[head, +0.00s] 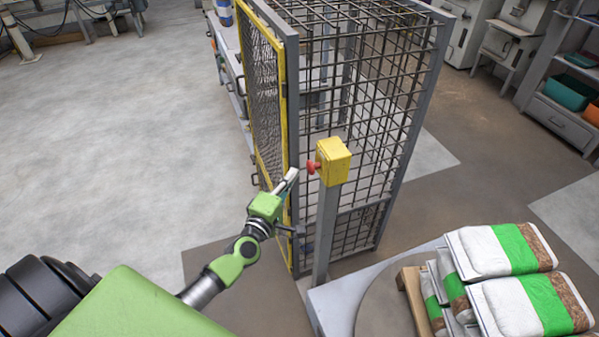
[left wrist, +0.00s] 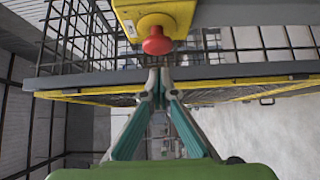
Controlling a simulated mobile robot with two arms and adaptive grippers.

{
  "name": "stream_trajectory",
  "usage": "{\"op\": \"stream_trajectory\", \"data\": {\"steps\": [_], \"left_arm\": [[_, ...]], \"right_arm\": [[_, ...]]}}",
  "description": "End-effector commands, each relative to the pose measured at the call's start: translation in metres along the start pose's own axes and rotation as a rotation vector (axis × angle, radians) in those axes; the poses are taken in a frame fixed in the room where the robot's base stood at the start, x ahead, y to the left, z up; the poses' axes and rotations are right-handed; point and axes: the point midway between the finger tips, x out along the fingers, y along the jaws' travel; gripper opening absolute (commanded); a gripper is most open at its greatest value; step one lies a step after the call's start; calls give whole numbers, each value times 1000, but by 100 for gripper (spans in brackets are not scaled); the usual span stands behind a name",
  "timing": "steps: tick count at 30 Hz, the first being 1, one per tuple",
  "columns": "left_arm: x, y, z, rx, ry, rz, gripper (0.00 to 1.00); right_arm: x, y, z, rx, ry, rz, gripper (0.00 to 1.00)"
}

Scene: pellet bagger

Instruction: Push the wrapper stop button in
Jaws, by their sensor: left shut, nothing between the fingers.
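The wrapper stop button is a red mushroom button (head: 312,167) on the left face of a yellow box (head: 333,160) on top of a grey post. In the left wrist view the red button (left wrist: 156,41) stands out from the yellow box (left wrist: 185,12), just beyond the fingertips. My left gripper (head: 292,174) is shut and empty, its tips pointing at the button from the left. A small gap seems to lie between tips and button; contact cannot be told for sure. In the left wrist view the tips (left wrist: 160,72) meet just below the button. My right gripper is not in view.
A wire mesh cage (head: 365,90) stands behind the post, with a yellow-framed mesh door (head: 262,85) close to my left arm. Stacked white and green bags (head: 505,250) lie on a pallet at the lower right. The floor on the left is clear.

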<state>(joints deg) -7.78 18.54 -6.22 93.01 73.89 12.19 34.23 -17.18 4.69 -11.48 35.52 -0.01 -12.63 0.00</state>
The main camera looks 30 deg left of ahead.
Motion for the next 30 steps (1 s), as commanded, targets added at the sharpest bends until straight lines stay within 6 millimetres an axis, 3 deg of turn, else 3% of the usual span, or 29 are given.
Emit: {"op": "stream_trajectory", "data": {"steps": [6, 19, 25, 30], "left_arm": [[15, 1, 16, -1, 1, 1, 0], [18, 0, 19, 0, 1, 0, 0], [33, 1, 34, -3, 0, 1, 0], [34, 2, 36, -2, -5, 3, 0]], "right_arm": [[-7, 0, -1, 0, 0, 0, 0], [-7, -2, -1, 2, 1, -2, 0], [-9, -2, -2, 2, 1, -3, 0], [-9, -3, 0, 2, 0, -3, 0]]}}
